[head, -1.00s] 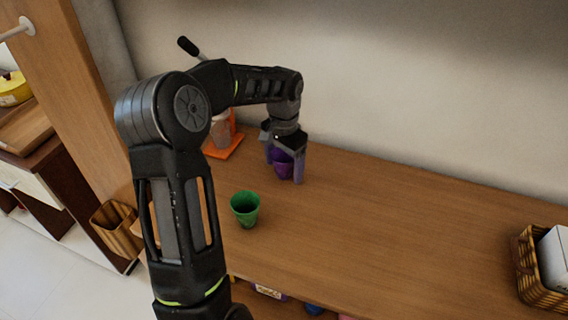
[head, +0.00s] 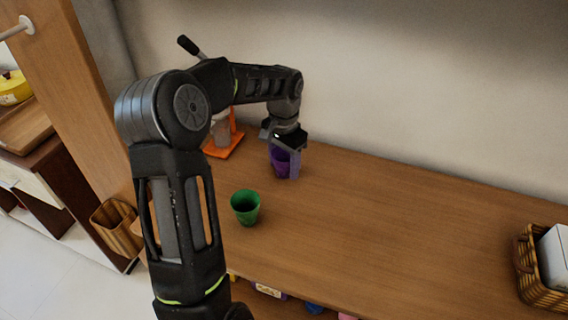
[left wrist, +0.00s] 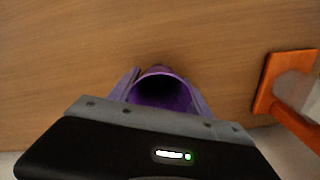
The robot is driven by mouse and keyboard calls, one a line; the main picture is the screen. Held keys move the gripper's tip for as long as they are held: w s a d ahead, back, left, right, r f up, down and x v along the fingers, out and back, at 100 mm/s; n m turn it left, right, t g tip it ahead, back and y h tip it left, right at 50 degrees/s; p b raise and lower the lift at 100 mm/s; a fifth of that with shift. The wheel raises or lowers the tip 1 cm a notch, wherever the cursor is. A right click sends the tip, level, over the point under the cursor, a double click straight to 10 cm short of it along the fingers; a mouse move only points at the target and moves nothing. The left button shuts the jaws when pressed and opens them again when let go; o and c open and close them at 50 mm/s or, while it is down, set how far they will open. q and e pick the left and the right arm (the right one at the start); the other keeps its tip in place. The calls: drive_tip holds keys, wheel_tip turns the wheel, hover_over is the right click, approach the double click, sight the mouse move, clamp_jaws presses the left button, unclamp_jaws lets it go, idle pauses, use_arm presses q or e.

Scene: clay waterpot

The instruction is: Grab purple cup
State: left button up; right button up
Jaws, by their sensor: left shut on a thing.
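The purple cup (head: 280,162) stands upright on the wooden tabletop near the wall in the head view. My left gripper (head: 284,168) points down over it, with its fingers on either side of the cup, shut on it. In the left wrist view, the purple cup (left wrist: 163,92) shows its open mouth between the two fingers of the left gripper (left wrist: 163,88). Part of the cup is hidden by the gripper. My right gripper is not in view.
A green cup (head: 245,207) stands nearer the front edge. An orange stand (head: 228,147) with a pale container is left of the purple cup; it also shows in the left wrist view (left wrist: 265,95). A wicker basket (head: 540,285) is at the right. The middle tabletop is clear.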

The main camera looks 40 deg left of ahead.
use_arm(q)
drive_tip(key=c, duration=0.5)
wheel_tip(320, 180, up, 10)
drive_tip(key=shift+b, duration=0.35)
idle(0.6)
